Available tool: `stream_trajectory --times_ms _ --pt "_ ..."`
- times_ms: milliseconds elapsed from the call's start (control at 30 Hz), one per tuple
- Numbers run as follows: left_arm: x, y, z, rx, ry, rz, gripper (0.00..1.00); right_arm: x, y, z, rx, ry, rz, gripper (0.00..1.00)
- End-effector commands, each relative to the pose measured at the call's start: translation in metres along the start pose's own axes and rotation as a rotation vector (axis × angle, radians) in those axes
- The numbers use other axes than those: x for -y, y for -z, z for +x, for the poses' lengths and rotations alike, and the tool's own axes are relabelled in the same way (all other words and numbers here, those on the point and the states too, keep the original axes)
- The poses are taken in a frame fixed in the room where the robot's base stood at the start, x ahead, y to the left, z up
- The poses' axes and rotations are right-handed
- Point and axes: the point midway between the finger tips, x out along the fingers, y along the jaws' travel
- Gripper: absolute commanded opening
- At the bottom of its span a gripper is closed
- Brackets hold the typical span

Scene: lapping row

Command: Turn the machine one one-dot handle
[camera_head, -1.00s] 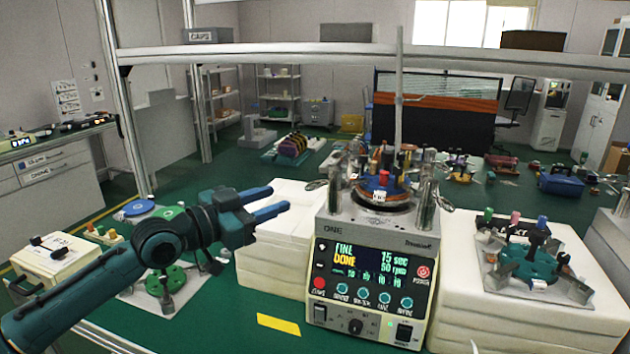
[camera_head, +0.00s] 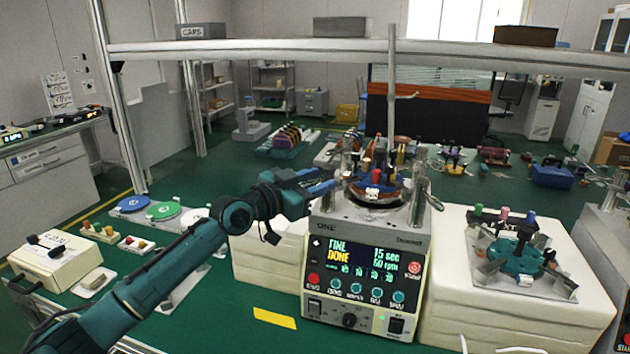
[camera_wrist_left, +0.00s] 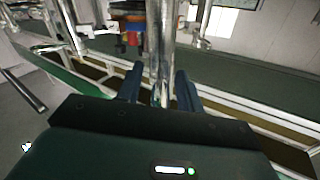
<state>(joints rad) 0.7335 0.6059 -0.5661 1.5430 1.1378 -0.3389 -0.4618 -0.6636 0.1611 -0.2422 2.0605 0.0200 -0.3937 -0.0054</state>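Machine one (camera_head: 365,262) stands on the bench, with "ONE" on its housing and a lit panel reading "DONE". On top is a round plate (camera_head: 376,192) with coloured parts and metal posts at its sides. The right post (camera_head: 418,200) has a curved metal handle (camera_head: 435,201). Contact is unclear. I cannot make out dot marks. My right gripper is out of view.
White blocks flank the machine; the right block (camera_head: 515,320) carries a plate with a teal fixture (camera_head: 515,256). A metal rail (camera_head: 300,50) crosses above. A yellow strip (camera_head: 274,318) lies on green bench surface in front. Coloured discs (camera_head: 165,210) sit at left.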

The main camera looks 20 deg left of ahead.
Motion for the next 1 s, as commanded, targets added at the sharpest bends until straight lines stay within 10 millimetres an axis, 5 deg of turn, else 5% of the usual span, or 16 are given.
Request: stream_trajectory --times_ms 133,567,1000 --pt "-0.0001 -0.0001 -0.0002 0.0 0.0 0.0 0.36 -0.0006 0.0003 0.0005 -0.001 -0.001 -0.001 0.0" --pt "-0.0003 -0.0003 -0.0005 0.0 0.0 0.0 0.01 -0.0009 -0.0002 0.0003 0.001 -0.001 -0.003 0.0" --pt "-0.0016 -0.0014 -0.0007 0.0 -0.005 0.003 0.0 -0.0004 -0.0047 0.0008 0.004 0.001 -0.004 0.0"
